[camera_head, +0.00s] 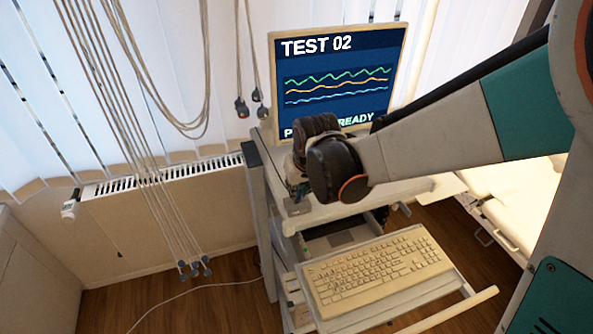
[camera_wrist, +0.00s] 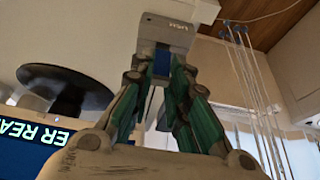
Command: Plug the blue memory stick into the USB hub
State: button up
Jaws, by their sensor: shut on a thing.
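In the wrist view, my gripper (camera_wrist: 161,70) has its green-sided fingers closed on the blue memory stick (camera_wrist: 162,62). Only a short blue part of the stick shows between the fingertips. Its far end meets or lies just in front of the grey USB hub (camera_wrist: 166,33), which has lettering on its face. I cannot tell whether the stick is inside a port or only close to it. In the head view, a small grey piece that looks like the hub (camera_head: 297,208) is on the cart top's left front. My wrist hides most of my gripper and the stick there.
A monitor (camera_head: 335,75) reading TEST 02 stands behind my wrist. A beige keyboard (camera_head: 378,270) is on a lower pull-out shelf. Cables (camera_head: 165,200) hang at the left before a radiator (camera_head: 165,178). A black round base (camera_wrist: 65,90) shows beside the screen.

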jog(key=shift+f+b, duration=0.55)
jog(key=shift+f, duration=0.05)
jog(key=o, duration=0.8)
jog(key=shift+r, duration=0.15)
